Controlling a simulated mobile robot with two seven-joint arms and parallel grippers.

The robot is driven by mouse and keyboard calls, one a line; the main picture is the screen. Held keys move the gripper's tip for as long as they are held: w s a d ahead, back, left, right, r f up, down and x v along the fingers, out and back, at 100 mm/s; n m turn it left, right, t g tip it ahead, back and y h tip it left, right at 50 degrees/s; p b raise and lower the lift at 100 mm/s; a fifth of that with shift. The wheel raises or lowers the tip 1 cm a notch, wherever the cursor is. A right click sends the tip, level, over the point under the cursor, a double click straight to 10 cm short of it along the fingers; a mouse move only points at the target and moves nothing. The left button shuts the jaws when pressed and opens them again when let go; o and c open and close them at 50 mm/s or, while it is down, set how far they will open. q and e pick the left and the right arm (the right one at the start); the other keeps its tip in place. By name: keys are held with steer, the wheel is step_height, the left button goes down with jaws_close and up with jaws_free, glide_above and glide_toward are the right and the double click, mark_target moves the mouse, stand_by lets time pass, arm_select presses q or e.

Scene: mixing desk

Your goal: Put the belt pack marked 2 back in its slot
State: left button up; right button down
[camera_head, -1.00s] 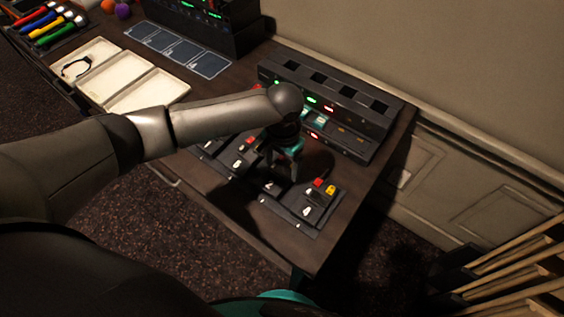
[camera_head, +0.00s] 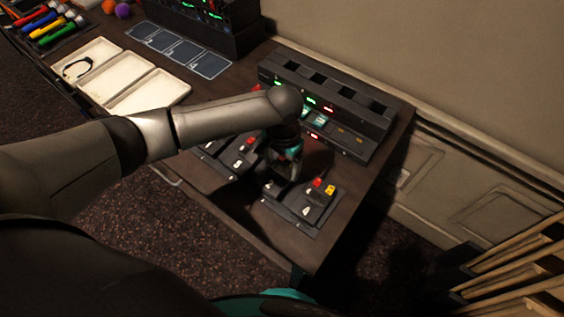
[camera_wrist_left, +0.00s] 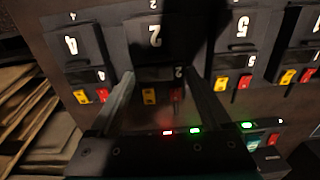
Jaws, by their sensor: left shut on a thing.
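The belt pack marked 2 (camera_wrist_left: 158,74) is between the fingers of my left gripper (camera_wrist_left: 165,105) in the left wrist view, with its yellow and red knobs facing the camera. In the head view, my left gripper (camera_head: 281,166) is low over the row of slots and mostly hides the pack. The slot marked 2 shows its label strip (camera_wrist_left: 152,5) at the top edge of the wrist view. The pack lines up with this slot, between its neighbours. I cannot tell whether it rests fully on the base. My right gripper is not in view.
The pack marked 4 (camera_head: 313,203) stands beside it, and the pack marked 5 (camera_wrist_left: 238,42) stands on its other side. A black rack unit with lit displays (camera_head: 330,105) stands behind. White trays (camera_head: 147,93) lie at the left. The desk's right end is clear.

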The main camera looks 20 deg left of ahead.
arm_select(q)
steer(key=shift+f, duration=0.6)
stand_by(0.7)
steer(key=o, duration=1.3)
steer(key=shift+r+p, duration=3.55)
steer(key=shift+p, duration=0.85)
steer(key=shift+s+f, duration=0.1)
